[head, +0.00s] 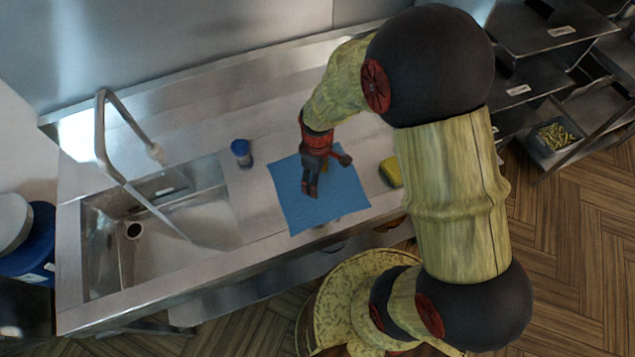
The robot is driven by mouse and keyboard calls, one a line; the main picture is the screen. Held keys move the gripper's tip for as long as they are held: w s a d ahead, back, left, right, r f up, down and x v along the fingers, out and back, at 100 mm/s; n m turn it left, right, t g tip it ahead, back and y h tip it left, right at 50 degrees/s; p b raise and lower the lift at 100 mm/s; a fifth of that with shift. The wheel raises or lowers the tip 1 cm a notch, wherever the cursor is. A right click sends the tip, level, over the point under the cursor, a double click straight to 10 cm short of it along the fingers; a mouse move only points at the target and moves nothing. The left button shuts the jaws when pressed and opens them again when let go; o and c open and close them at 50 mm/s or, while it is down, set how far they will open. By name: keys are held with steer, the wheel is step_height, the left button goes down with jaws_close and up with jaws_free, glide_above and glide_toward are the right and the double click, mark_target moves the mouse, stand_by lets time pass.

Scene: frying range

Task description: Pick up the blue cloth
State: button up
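The blue cloth (305,210) lies flat on the steel counter, to the right of the sink, with part of it reaching the counter's front edge. My gripper (310,192) is over the middle of the cloth, pointing down, and it covers part of the cloth. Its dark fingers look close together, but they are small in this view. I cannot tell whether they are open or shut, or whether they touch the cloth. The cloth shows no clear lift or bunching.
A steel sink (215,215) with a tall faucet (100,135) is at the left. A small blue-capped container (241,152) stands left of the cloth. A yellow sponge-like block (391,172) lies right of it. Dark shelves (540,35) stand at the right.

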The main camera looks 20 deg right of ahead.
steer(key=shift+s+f, duration=0.35)
steer(key=c, duration=1.2)
jaws_close()
stand_by(0.3)
stand_by(0.4)
step_height(320, 180, up, 12)
steer(key=p, duration=0.9)
steer(key=shift+w+r, duration=0.25)
steer(key=shift+w, duration=0.1)
step_height(320, 180, up, 9)
steer(key=p, duration=0.6)
